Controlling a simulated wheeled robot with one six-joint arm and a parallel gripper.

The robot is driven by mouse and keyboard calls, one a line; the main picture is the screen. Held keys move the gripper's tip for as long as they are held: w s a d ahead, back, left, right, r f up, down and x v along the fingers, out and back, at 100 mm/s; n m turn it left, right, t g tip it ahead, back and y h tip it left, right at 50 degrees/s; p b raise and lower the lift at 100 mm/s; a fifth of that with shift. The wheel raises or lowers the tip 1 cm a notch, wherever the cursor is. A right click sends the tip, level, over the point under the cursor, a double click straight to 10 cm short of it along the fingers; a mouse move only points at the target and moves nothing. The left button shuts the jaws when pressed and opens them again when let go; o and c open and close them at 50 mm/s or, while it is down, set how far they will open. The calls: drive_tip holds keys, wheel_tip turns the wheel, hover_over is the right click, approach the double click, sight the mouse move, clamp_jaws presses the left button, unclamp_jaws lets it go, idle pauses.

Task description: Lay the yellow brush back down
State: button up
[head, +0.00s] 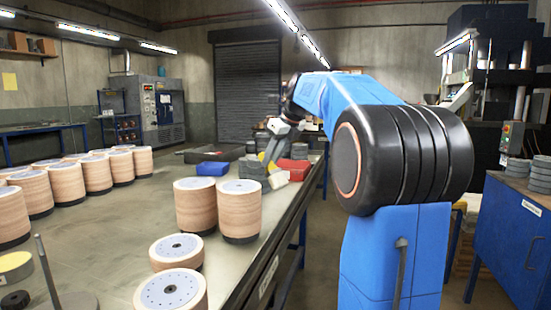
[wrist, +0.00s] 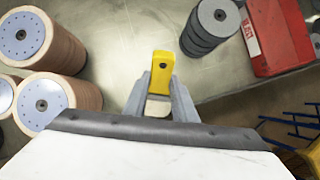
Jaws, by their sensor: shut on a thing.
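My gripper (wrist: 160,95) is shut on the yellow brush (wrist: 161,66), whose yellow handle rises between the fingers in the wrist view. A pale part of the brush shows lower down between the fingers. In the head view my gripper (head: 270,158) is small and far down the table, with a bit of the yellow brush (head: 272,168) showing at it. Below the brush the wrist view shows bare grey tabletop (wrist: 120,90). I cannot tell whether the brush touches the table.
Stacks of tan flap discs (wrist: 40,40) stand left of my gripper. A dark disc stack (wrist: 210,22) and a red bin (wrist: 272,38) labelled "REJECT" stand beyond it. A blue bin (head: 213,168) is nearby. The table's edge (wrist: 235,92) runs close on the right.

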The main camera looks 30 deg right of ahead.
sight(268, 177)
drive_tip(key=shift+w+a+f, duration=0.1)
drive_tip(key=shift+a, duration=0.7)
drive_tip(key=shift+f, duration=3.3)
drive_tip(key=o, duration=1.1)
